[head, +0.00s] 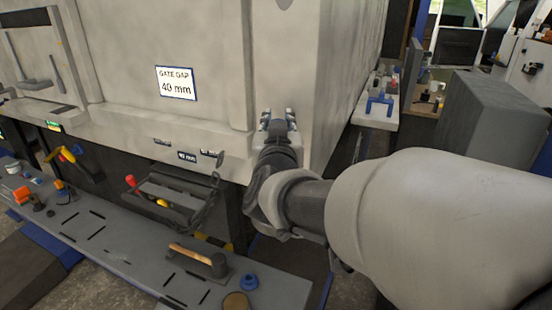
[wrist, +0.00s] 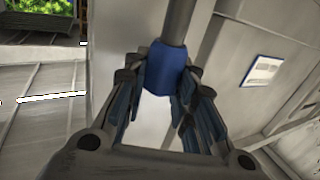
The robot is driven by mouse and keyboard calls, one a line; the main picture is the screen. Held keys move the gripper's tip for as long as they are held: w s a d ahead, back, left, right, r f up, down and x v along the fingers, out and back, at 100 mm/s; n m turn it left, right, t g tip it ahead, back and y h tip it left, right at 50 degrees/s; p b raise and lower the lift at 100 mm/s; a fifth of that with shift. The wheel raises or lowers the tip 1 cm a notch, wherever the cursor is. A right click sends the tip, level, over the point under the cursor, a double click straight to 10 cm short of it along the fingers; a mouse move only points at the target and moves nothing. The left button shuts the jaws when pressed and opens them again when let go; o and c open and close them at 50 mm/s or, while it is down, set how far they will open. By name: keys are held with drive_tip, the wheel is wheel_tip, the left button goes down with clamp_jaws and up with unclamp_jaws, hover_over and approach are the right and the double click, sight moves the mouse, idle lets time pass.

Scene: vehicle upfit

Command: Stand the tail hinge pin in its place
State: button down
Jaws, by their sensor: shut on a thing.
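My gripper (head: 278,121) is in front of the pale vehicle body, near its right corner, in the head view. In the wrist view, my gripper (wrist: 163,92) is shut on the blue block-like end of what looks like the tail hinge pin (wrist: 164,69). A grey round shaft runs from the blue end out of the top of that picture. The shaft's far end is out of view. In the head view the pin cannot be made out behind the gripper and arm. I cannot make out the pin's place in either view.
A "GATE GAP 40 mm" sign (head: 176,83) is on the pale body panel. A grey box (head: 494,120) stands at the right. Another bench with blue parts is behind.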

wheel_tip(320, 180, down, 20)
drive_tip(key=b, duration=0.7)
drive_tip(key=shift+r, duration=0.25)
drive_tip(key=c, duration=1.3)
unclamp_jaws()
drive_tip(key=shift+f, duration=0.15)
